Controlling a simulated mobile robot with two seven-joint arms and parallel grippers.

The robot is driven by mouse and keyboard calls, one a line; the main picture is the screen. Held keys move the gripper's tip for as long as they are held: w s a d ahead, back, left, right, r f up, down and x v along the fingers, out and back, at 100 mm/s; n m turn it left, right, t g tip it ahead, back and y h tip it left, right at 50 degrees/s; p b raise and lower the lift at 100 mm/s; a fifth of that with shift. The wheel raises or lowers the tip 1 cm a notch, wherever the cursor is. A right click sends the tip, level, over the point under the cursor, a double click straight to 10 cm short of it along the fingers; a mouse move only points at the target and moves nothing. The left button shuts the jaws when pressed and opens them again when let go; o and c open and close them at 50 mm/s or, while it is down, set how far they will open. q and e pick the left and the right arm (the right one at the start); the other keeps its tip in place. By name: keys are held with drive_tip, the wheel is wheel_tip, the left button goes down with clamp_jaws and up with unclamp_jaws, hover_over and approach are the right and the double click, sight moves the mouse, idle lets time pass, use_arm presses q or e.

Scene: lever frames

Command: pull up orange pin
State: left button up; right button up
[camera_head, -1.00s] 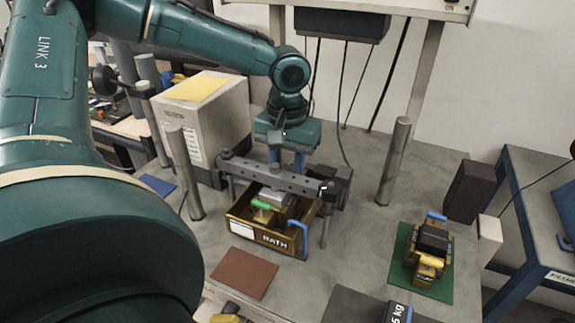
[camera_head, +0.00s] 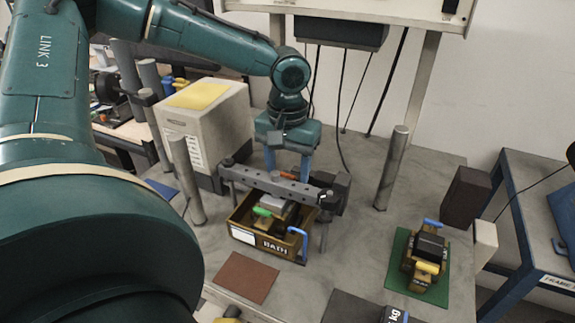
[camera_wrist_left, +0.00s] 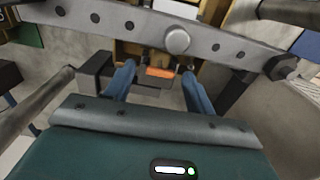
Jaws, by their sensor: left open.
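The orange pin shows as a small orange piece (camera_head: 289,175) just behind the grey drilled bar (camera_head: 262,179). In the left wrist view my left gripper (camera_wrist_left: 159,76) is open, with no visible contact on the orange piece. The bar hides part of the fingertips and the lower part of the orange piece. My right gripper is not in view.
A brown box marked BATH (camera_head: 242,236), holding a block with green and blue levers, stands in front of the bar. Steel posts (camera_head: 392,168) rise on both sides. A second block with levers (camera_head: 428,262) sits on a green mat (camera_head: 398,273). A beige cabinet (camera_head: 222,125) stands left.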

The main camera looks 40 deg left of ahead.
sight(287, 175)
use_arm(q)
wheel_tip(287, 175, up, 13)
idle(0.6)
idle(0.8)
